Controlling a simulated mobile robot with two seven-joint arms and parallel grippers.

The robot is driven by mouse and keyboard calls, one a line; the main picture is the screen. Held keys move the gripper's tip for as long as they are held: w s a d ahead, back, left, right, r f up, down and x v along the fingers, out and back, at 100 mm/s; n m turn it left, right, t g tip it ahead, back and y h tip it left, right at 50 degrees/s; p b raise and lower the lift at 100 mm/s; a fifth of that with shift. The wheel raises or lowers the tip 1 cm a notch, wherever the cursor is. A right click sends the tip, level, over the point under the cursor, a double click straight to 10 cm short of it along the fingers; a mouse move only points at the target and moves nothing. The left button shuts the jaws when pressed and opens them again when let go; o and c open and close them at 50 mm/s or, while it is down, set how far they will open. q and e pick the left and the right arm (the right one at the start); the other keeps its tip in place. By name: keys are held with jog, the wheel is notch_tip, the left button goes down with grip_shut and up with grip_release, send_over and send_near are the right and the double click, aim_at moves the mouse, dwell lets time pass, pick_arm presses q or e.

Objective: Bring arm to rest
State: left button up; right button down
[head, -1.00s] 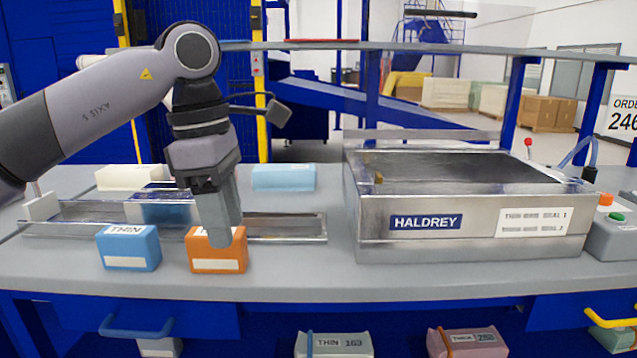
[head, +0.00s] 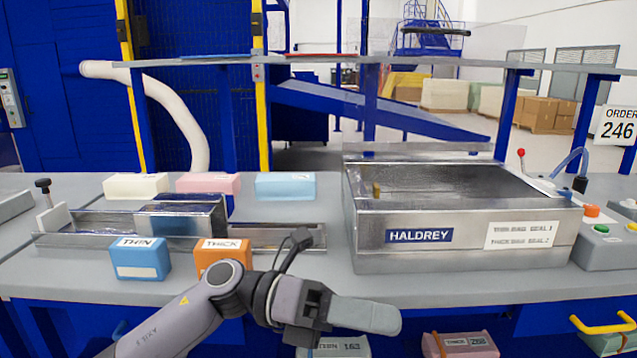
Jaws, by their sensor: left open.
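My left arm comes in from the bottom left, low in front of the bench (head: 60,285). Its gripper (head: 383,317) points right, below the bench's front edge and in front of the steel HALDREY machine (head: 480,205). It is open, seen from the side so its fingers overlap, and nothing shows between them. The orange THICK block (head: 222,252) and the blue THIN block (head: 140,260) stand on the bench behind the arm, apart from the gripper. My right gripper is not in view.
A steel channel with a sliding box (head: 185,217) lies on the left. Cream (head: 136,186), pink (head: 208,184) and pale blue (head: 285,186) foam blocks sit behind it. A button box (head: 605,250) is at the right. Below the bench are labelled THICK (head: 462,345) and THIN packs.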

pick_arm(q)
jog(key=w+a+f+n+t+y+p, duration=0.3)
jog(key=a+f+n+t, duration=0.35)
jog(key=n+t, duration=0.8)
jog(key=w+a+f+n+t+y+p, duration=0.15)
jog(key=a+f+n+t+y, duration=0.45)
jog(key=n, duration=1.4)
jog(key=s+a+f+n+g+y+p, duration=0.1)
jog(key=s+a+f+n+g+y, duration=0.1)
jog(key=s+a+f+n, duration=0.3)
jog(key=s+a+f+n+g+y+p, duration=0.1)
jog(key=s+a+f+n+y, duration=0.3)
jog(key=s+a+f, duration=0.5)
notch_tip(320, 180, down, 5)
jog(key=shift+s+r+n+g, duration=0.15)
jog(key=shift+s+n+g, duration=0.4)
jog(key=shift+s+n, duration=0.65)
jog(key=shift+w, duration=0.15)
